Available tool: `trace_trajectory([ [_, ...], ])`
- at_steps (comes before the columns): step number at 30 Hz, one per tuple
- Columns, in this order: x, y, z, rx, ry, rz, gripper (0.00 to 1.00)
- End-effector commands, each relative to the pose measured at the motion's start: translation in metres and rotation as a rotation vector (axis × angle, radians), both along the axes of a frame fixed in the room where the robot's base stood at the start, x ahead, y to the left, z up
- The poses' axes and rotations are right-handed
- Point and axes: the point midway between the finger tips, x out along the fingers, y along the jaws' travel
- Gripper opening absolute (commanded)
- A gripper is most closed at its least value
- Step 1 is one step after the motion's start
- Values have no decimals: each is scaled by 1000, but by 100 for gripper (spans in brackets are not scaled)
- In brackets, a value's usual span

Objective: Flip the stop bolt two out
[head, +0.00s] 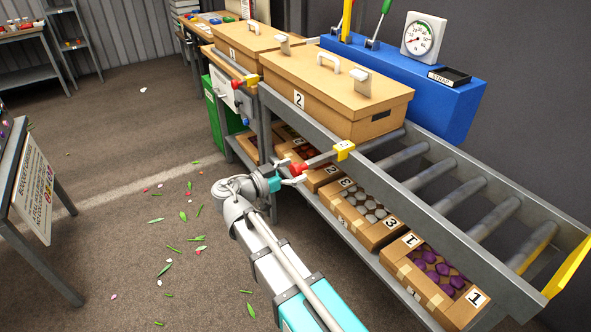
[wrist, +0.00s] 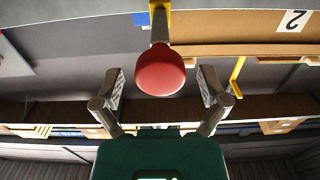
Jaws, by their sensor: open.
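A stop bolt with a red knob (head: 298,169) and a grey bar reaches out from a yellow bracket (head: 344,150) on the conveyor's front rail, in front of the box labelled 2 (head: 350,85). In the wrist view the red knob (wrist: 160,72) is large and central, with its grey bar running up to the yellow bracket (wrist: 158,20). My gripper (head: 286,180) is open at the knob. Its fingers (wrist: 162,90) stand on either side of the knob, with gaps visible on both sides. A second red-knobbed bolt (head: 238,84) is farther along the rail.
The roller conveyor (head: 440,180) is bare to the right of box 2. Another lidded box (head: 245,42) stands behind it. Open cartons (head: 433,275) fill the shelf below. A blue console (head: 425,90) with a gauge stands behind. The floor (head: 120,200) has scattered leaves and petals.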

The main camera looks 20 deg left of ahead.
Motion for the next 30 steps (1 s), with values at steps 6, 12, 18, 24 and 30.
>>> trace_trajectory([
  [6,3,-3,0,0,0,0,93],
  [12,3,-2,0,0,0,0,91],
  [18,2,-2,0,0,0,1,54],
  [24,2,-2,0,0,0,1,17],
  [30,2,-2,0,0,0,0,0],
])
